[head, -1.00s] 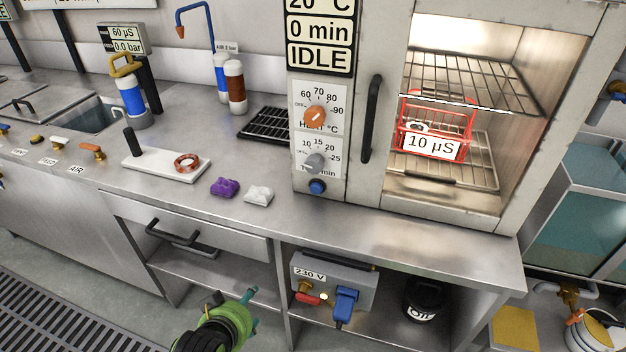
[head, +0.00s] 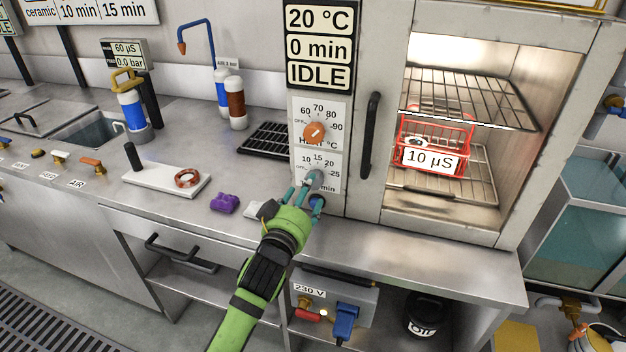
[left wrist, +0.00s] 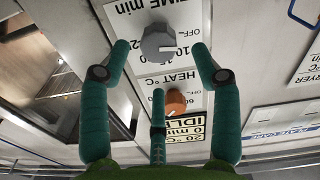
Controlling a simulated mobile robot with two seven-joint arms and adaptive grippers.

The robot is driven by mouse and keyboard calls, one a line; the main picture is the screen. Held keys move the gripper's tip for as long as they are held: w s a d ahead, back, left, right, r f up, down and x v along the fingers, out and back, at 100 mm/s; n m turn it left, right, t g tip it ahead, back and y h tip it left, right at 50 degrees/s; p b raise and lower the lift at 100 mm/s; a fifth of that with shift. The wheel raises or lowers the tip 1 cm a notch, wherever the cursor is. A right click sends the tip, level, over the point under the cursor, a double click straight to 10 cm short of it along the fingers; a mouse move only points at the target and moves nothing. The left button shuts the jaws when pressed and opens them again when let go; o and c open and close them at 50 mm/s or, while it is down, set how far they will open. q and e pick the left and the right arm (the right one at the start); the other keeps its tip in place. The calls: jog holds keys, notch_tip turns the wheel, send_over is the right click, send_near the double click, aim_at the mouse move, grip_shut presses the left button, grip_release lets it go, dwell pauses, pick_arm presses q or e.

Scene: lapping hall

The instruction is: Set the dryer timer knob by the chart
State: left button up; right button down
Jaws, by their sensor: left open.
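The grey timer knob (head: 313,178) sits on the dryer's white control panel, below the orange heat knob (head: 314,132). In the left wrist view the timer knob (left wrist: 158,42) appears upside down, its white mark toward the OFF side. My left gripper (head: 304,190) is in front of the timer knob, fingers open. In the wrist view its fingers (left wrist: 160,62) are spread on either side below the knob, apparently not touching it. The dryer display (head: 319,47) reads 20 °C, 0 min, IDLE. The chart (head: 90,12) at top left is cut off; "ceramic", "10 min" and "15 min" show. My right gripper is not seen.
The dryer's black handle (head: 370,135) stands to the right. A red basket (head: 405,143) labelled 10 µS is inside. A purple cloth (head: 225,203) and a partly hidden white one lie on the counter.

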aim_at(313, 188)
pick_arm(q)
jog(key=shift+x, duration=2.85)
jog(key=c, duration=1.1)
